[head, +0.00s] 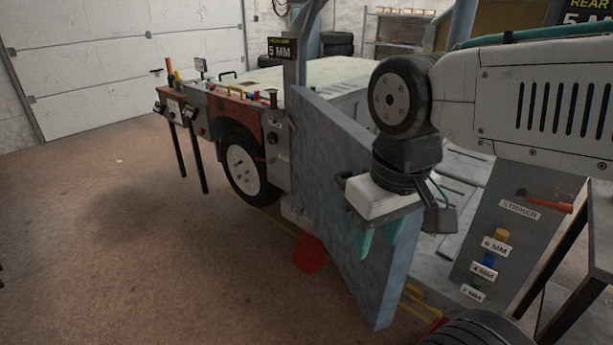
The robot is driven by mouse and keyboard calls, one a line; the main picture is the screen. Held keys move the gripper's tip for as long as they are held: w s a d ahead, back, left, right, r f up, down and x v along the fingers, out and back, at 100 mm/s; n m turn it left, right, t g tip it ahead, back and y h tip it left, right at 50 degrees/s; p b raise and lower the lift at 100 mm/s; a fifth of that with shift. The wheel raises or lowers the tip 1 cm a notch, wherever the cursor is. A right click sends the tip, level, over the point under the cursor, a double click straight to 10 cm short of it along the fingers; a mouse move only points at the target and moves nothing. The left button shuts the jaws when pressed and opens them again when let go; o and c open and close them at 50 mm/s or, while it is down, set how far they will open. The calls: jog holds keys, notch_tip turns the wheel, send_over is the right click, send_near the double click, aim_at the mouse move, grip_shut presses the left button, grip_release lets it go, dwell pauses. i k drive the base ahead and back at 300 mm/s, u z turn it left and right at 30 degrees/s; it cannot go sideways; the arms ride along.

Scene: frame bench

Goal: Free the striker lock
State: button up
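The panel marked STRIKER (519,209) stands at the right of the head view. An orange-red lever (549,204) sticks out sideways beside the label. Below it are a yellow piece (501,235) over a 6 MM label and a blue piece (488,259) over a 4 MM label. A lower label is only partly readable. My gripper (378,243) points down in front of the blue-grey door panel (335,160), left of the striker panel. Its two teal fingers are apart with nothing seen between them. Whether they touch the door cannot be told.
The door stands out from the vehicle frame (330,82). A wheel (245,170) and a small tool stand (180,110) are at left. A red block (309,254) lies low by the door. A dark-legged table (562,265) is at right. The floor at left is clear.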

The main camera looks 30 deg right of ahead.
aim_at(521, 197)
jog(key=z, duration=1.8)
